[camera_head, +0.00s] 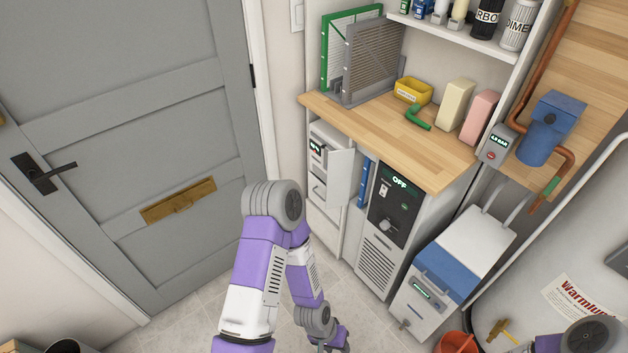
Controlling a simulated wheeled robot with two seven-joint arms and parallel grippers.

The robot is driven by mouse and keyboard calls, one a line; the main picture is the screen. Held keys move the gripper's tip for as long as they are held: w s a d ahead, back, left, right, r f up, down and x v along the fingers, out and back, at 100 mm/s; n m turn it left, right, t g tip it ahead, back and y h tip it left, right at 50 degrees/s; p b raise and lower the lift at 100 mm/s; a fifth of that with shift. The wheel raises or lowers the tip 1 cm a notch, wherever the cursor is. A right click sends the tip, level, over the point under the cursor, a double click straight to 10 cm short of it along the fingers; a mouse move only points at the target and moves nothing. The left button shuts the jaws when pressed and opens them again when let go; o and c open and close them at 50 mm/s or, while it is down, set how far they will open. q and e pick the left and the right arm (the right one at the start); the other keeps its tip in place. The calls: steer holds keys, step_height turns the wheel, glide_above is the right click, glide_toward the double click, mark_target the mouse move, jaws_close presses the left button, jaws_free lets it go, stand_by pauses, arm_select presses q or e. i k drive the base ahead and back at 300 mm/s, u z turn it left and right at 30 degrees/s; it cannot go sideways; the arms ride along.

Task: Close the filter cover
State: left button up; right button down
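A white hinged panel (340,178), which looks like the filter cover, stands swung out from a white unit (320,130) under the wooden counter. The unit has a small green-lit display and a recessed front left of the panel. My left arm bends above the floor, its elbow in front of the unit's lower left. My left gripper (335,346) is low at the bottom edge, well below the panel and apart from it; its fingers are too small and cut off to read. Part of my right arm shows at the bottom right corner; its gripper is out of view.
A dark panel reading OFF (396,200) is right of the unit, with a blue strip (363,184) between them. A blue-and-white box (455,262) and red bucket (458,343) stand further right. A grey door (130,130) is left. Tiled floor is open before the unit.

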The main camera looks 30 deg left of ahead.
mark_target(340, 163)
steer(key=u, duration=1.85)
steer(key=i, duration=1.4)
steer(key=z, duration=0.85)
